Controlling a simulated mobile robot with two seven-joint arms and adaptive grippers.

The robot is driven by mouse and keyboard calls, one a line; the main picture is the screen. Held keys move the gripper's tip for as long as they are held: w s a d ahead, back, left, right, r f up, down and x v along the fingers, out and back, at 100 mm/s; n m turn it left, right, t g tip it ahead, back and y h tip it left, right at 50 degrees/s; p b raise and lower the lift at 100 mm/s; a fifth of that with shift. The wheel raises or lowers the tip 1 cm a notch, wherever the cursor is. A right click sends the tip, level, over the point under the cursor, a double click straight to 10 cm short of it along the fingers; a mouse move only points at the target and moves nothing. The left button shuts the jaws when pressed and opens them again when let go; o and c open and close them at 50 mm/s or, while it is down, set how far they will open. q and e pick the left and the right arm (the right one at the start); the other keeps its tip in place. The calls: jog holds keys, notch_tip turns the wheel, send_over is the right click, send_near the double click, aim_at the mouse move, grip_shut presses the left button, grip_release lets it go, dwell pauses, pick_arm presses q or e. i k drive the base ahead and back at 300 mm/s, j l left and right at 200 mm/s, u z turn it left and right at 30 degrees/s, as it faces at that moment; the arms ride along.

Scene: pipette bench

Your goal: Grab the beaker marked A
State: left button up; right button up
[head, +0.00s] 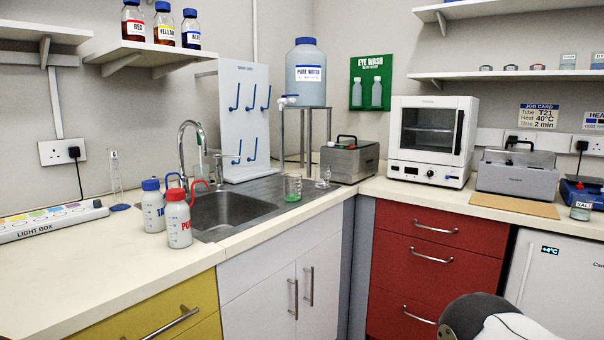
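A clear glass beaker (292,187) with a little green liquid in its bottom stands on the counter's front part, right of the sink. I cannot read a letter on it. Two small glass vessels, one left (567,61) and one right (597,60), stand on the lower right wall shelf with small labels too small to read. I cannot tell which vessel is marked A. Neither of my grippers is in view; a rounded black and white part at the bottom right looks like one of my arm links.
Left of the beaker are the sink (228,213), a blue-capped bottle (153,208) and a red-capped bottle (178,220). A small glass cone-shaped piece (323,179) and a grey metal box (349,162) stand close on its right. The left front counter (75,275) is clear.

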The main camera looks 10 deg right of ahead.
aim_at(322, 172)
jog(key=i+l+u, duration=0.7)
jog(key=l, duration=0.3)
jog(key=i+l+u, duration=0.2)
jog(key=l, duration=0.15)
jog(key=i+l+u, duration=0.1)
jog(key=l+u, duration=0.15)
jog(key=l, duration=0.2)
jog(key=i+l+u, duration=0.2)
jog(key=l, duration=0.2)
jog(key=l+u, duration=0.25)
jog(key=l, duration=0.2)
jog(key=k, duration=0.05)
